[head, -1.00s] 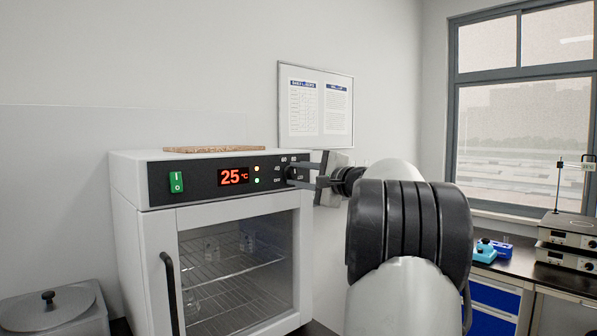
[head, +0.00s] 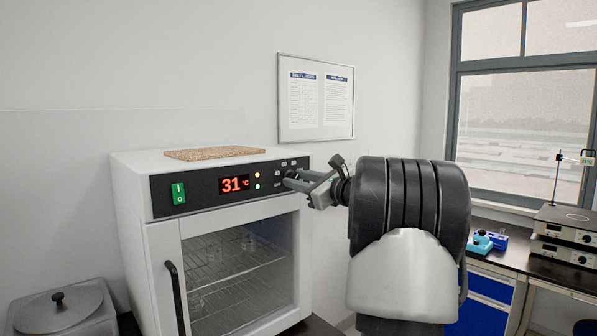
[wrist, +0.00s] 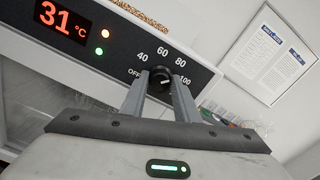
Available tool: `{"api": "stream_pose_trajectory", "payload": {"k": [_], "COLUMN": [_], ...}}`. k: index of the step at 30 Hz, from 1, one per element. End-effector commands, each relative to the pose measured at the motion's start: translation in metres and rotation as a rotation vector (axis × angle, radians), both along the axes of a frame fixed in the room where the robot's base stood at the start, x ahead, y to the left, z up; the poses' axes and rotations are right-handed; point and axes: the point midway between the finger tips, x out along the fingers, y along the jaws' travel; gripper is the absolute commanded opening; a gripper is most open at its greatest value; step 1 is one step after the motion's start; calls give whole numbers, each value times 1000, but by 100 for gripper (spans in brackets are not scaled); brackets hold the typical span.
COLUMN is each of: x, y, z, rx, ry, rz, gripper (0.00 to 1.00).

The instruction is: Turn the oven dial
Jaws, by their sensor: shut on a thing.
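The oven (head: 140,205) is a white box with a black control panel and a glass door. Its red display (head: 236,183) reads 31 °C. The black oven dial (wrist: 161,77) sits between my gripper's two fingers in the wrist view, with the marks OFF, 40, 60, 80 and 100 around it. My gripper (wrist: 160,80) is shut on the dial, and the wrist view is tilted against the panel. In the head view my gripper (head: 290,178) reaches the right end of the panel, and its fingers hide most of the dial.
A green power switch (head: 178,193) is at the panel's left. A speckled board (head: 214,153) lies on the oven top. The oven door (head: 160,275) is closed, with glassware inside. A lidded metal pot (head: 62,310) stands at lower left. A notice board (head: 316,98) hangs behind.

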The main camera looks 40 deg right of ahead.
Motion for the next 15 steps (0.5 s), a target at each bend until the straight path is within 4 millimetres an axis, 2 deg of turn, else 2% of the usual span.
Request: {"api": "stream_pose_trajectory", "payload": {"k": [1,15], "x": [0,1], "y": [0,1], "z": [6,4], "rx": [42,322], "ry": [1,22], "rz": [0,1], "gripper": [6,6]}}
